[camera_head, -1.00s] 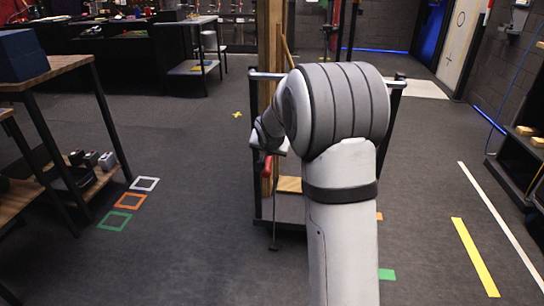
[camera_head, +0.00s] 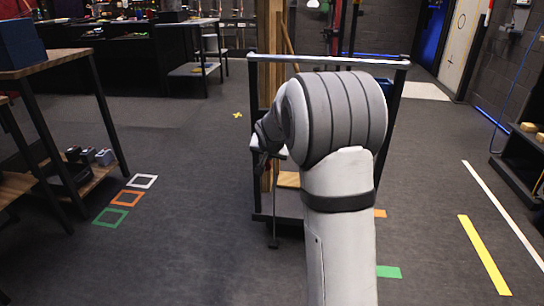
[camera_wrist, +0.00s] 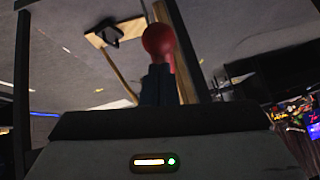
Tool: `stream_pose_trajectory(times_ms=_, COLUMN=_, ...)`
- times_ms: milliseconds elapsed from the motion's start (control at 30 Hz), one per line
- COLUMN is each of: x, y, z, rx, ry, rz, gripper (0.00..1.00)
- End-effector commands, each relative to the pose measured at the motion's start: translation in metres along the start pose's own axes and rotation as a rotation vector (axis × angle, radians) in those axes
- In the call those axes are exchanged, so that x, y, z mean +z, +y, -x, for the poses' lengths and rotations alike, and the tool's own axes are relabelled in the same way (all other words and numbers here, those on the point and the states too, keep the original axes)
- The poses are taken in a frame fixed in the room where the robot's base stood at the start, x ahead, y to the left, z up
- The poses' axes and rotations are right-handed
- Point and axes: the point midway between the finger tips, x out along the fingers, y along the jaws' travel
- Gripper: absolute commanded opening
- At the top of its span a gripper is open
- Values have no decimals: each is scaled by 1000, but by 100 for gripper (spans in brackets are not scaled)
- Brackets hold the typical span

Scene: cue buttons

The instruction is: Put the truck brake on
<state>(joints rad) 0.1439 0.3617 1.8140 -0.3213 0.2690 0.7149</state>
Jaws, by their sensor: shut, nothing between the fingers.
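The truck is a dark-framed cart with a pale top bar (camera_head: 320,57) and a low deck (camera_head: 290,207), partly hidden behind my arm. A thin brake rod with a black foot (camera_head: 274,243) hangs at its near left side. In the wrist view a red ball knob (camera_wrist: 158,40) shows just beyond my gripper (camera_wrist: 162,75). The gripper's dark fingers are shut, with nothing between them. Whether they touch the knob cannot be told. In the head view my gripper is at the truck's left post, mostly hidden by the wrist.
Wooden planks (camera_head: 268,100) stand upright on the truck. A wooden table (camera_head: 45,65) with a lower shelf stands at left, beside white, orange and green floor squares (camera_head: 110,217). A yellow floor strip (camera_head: 483,253) lies at right. Floor on both sides is mostly clear.

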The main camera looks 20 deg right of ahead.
Motion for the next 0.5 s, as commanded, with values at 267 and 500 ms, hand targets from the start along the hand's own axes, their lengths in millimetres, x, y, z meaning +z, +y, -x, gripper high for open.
stream_pose_trajectory(times_ms=267, x=10, y=6, z=-9, rx=11, ry=-20, rz=1, gripper=0)
stream_pose_trajectory(times_ms=500, x=8, y=6, z=-5, rx=12, ry=-20, rz=0, gripper=0)
